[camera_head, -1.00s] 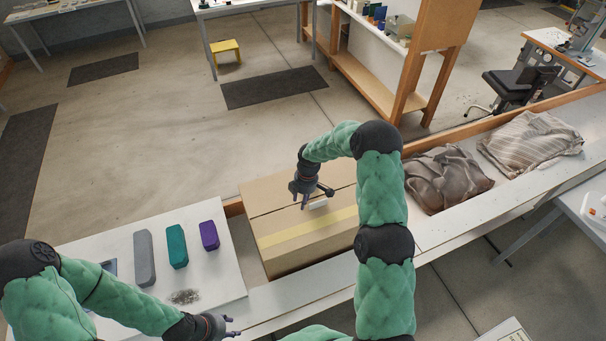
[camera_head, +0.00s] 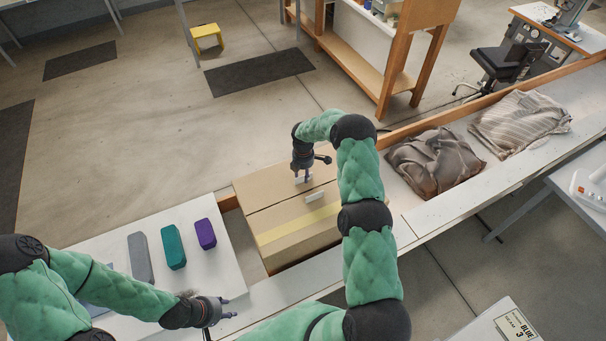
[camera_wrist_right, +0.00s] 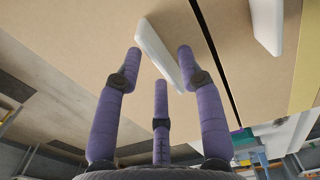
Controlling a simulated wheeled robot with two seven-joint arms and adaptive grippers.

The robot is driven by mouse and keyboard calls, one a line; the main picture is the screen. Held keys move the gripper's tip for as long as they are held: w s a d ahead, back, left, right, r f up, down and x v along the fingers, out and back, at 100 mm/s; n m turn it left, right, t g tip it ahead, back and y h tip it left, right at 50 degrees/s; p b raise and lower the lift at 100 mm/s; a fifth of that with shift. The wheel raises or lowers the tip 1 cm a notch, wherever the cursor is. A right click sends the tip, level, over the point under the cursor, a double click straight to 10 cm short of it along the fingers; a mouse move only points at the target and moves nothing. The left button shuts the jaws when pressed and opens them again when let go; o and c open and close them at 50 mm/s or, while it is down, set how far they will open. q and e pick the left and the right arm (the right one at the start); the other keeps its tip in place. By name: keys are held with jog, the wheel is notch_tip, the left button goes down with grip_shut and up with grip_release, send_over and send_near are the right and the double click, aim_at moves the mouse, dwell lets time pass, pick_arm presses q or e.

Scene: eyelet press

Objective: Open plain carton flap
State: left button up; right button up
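A brown carton (camera_head: 296,237) sits on the bench with its top flaps lying flat and a dark seam between them. The near flap has a yellow stripe (camera_head: 300,225) and a white tab (camera_head: 315,196). The plain far flap (camera_head: 262,190) carries another white tab (camera_wrist_right: 158,50). My right gripper (camera_head: 303,178) points down over the plain flap. In the right wrist view its three fingers (camera_wrist_right: 160,65) are spread around that tab, and I cannot tell whether they touch it. My left gripper (camera_head: 228,308) is open and empty at the bench's front, left of the carton.
Grey (camera_head: 139,258), teal (camera_head: 173,247) and purple (camera_head: 205,234) blocks stand on a white board (camera_head: 226,262) left of the carton. Folded brown cloth (camera_head: 435,165) and striped cloth (camera_head: 520,122) lie right of it. My right arm partly covers the carton's right side.

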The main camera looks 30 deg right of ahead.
jog(key=shift+s+f, duration=0.1)
jog(key=shift+f, duration=0.65)
grip_shut()
